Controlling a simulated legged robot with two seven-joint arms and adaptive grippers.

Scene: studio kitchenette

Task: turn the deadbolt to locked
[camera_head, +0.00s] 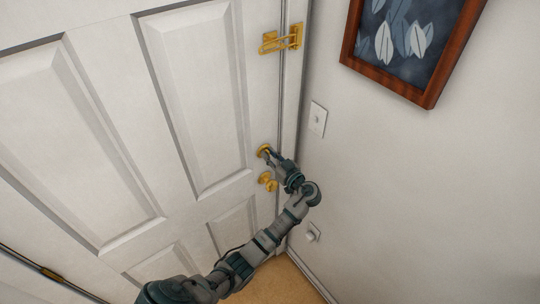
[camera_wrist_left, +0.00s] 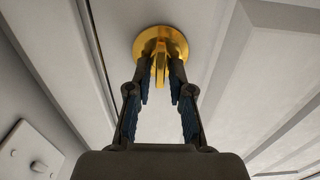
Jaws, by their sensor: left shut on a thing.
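The deadbolt (camera_head: 263,150) is a round gold plate with a thumb-turn on the white panelled door (camera_head: 205,90), near its right edge. It also shows in the left wrist view, with the gold plate (camera_wrist_left: 160,40) at the top and the thumb-turn (camera_wrist_left: 160,72) standing out from it. My left gripper (camera_head: 271,155) is at the deadbolt, its two fingers shut on the thumb-turn from both sides. In the left wrist view the fingertips (camera_wrist_left: 160,88) flank the turn and hide part of it. My right gripper is not in view.
A gold door knob (camera_head: 268,182) sits just below the deadbolt, close to my left arm. A gold swing-bar latch (camera_head: 282,40) is higher on the door edge. A light switch (camera_head: 318,118) and a framed picture (camera_head: 415,45) are on the right wall.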

